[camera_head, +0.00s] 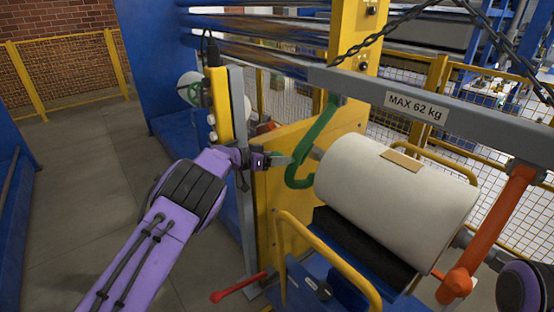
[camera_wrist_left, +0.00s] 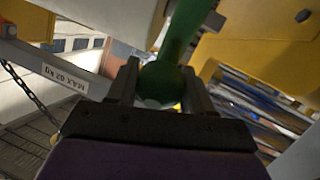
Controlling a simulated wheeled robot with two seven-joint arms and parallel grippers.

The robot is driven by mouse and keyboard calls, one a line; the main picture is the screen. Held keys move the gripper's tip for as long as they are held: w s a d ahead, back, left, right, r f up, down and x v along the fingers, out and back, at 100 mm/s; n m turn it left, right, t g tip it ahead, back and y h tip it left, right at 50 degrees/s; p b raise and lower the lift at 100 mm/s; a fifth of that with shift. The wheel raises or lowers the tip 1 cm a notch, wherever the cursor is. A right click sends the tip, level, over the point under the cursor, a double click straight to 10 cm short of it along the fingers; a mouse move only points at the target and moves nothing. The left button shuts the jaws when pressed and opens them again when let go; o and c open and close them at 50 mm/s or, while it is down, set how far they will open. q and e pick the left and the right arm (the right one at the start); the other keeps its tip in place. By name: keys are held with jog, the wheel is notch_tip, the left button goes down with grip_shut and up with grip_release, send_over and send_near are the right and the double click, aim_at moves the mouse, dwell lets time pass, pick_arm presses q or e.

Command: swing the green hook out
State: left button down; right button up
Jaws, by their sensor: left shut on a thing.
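The green hook (camera_head: 320,128) hangs from the grey lifting beam (camera_head: 365,84) at the left end of the white film roll (camera_head: 390,205). Its curved lower end is beside the roll's end. My right gripper is out of view; only a purple piece of my right arm shows at the lower right edge.
An orange hook (camera_head: 490,230) hangs at the roll's right end. Chains (camera_head: 400,22) rise from the beam. A yellow-railed blue cart (camera_head: 325,285) with a red lever (camera_head: 240,287) is below the roll. A yellow machine plate (camera_head: 280,185) stands behind the hook. Floor at left is clear.

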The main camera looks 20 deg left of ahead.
pick_arm(q)
jog(key=shift+w+r, duration=0.1)
jog(key=shift+r, duration=0.4)
jog(key=c, duration=0.6)
grip_release()
jog(key=shift+a, duration=0.1)
jog(key=shift+o, duration=0.6)
jog(key=shift+f, duration=0.1)
jog(key=shift+s, duration=0.2)
jog(key=b+v, duration=0.3)
jog(key=v, duration=0.7)
jog(key=shift+s, duration=0.2)
jog(key=shift+a, duration=0.15)
